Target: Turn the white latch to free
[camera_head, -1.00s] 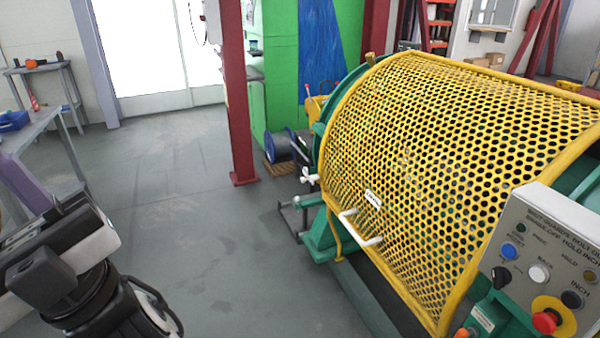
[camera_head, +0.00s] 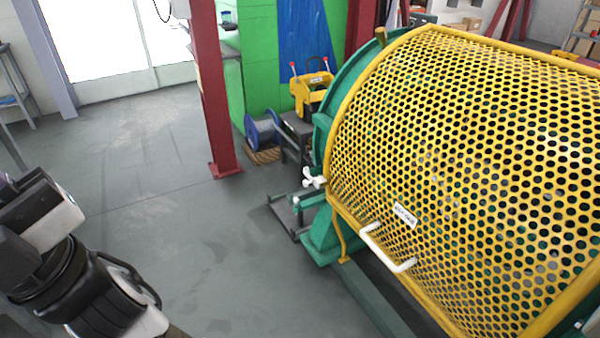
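The white latch (camera_head: 314,178) is a small white handle with several arms. It sits at the left edge of the yellow perforated guard (camera_head: 470,150), near the green frame. A white U-shaped handle (camera_head: 385,249) is on the guard's lower front, below a small white label (camera_head: 405,215). Part of my arm shows at the lower left, well apart from the latch. My gripper's fingertips cannot be made out in this view.
A red column (camera_head: 213,95) stands left of the machine. A blue spool (camera_head: 262,132) on a pallet and a yellow device (camera_head: 312,90) are behind the latch. A green beam (camera_head: 375,300) runs along the floor below the guard. Grey floor (camera_head: 170,215) between my arm and the machine is clear.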

